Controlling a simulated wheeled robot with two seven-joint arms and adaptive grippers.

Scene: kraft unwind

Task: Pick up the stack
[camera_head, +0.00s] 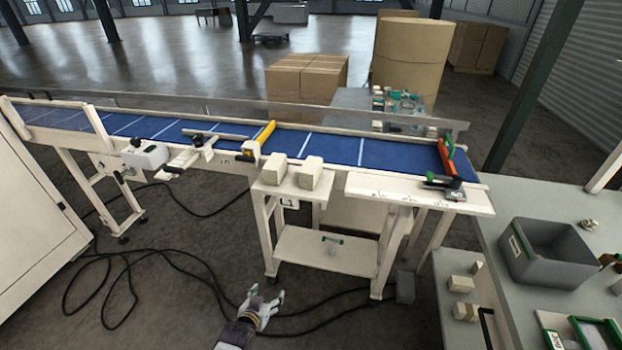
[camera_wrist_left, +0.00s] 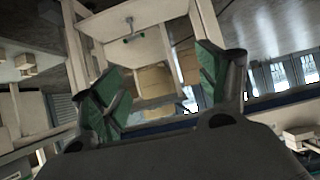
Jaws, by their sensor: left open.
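Two cream block-like stacks, a left one (camera_head: 272,169) and a right one (camera_head: 311,173), stand side by side on a small white side shelf (camera_head: 287,192) at the conveyor's front edge. I cannot tell which one is the task's stack. My left gripper (camera_head: 266,297) is low in the head view, over the floor, in front of and apart from the shelf. In the left wrist view its green-padded fingers (camera_wrist_left: 160,68) are spread, with nothing between them. My right gripper is out of view.
The blue conveyor (camera_head: 335,147) carries a yellow bar (camera_head: 265,132) and an orange bar (camera_head: 446,157). A grey bin (camera_head: 547,252) and cream blocks (camera_head: 461,284) are on the right bench. Black cables (camera_head: 180,254) lie on the floor. Brown cartons (camera_head: 305,80) stand behind.

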